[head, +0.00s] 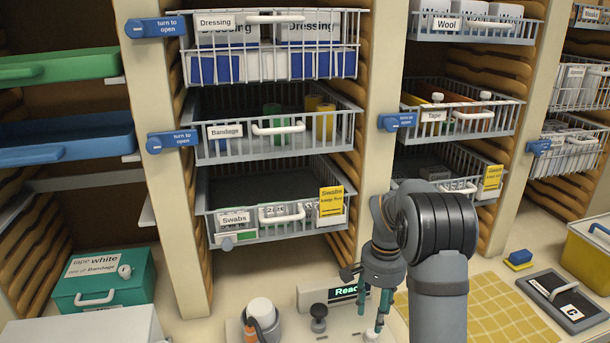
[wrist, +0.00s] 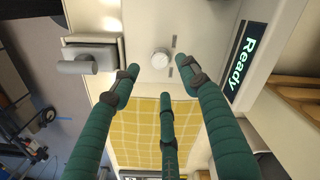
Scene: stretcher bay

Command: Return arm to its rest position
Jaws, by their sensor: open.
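My arm is bent in front of the right-hand shelves in the head view. My gripper (head: 371,316) points down over the counter, close to the display reading "Ready" (head: 342,294). In the wrist view, the three teal fingers of my gripper (wrist: 160,78) are spread apart with nothing between them. A round white knob (wrist: 160,60) on a pale panel shows beyond the fingertips. The "Ready" display (wrist: 245,62) is at the right there. Whether any fingertip touches the panel cannot be told.
Wire baskets labelled Dressing, Bandage (head: 280,140) and Swabs (head: 275,220) hang behind, left of my arm. The Tape basket (head: 465,128) is right. A green box (head: 105,285) stands left. A yellow checked mat (head: 500,310), dark clipboard (head: 568,297) and yellow bin (head: 590,255) lie right.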

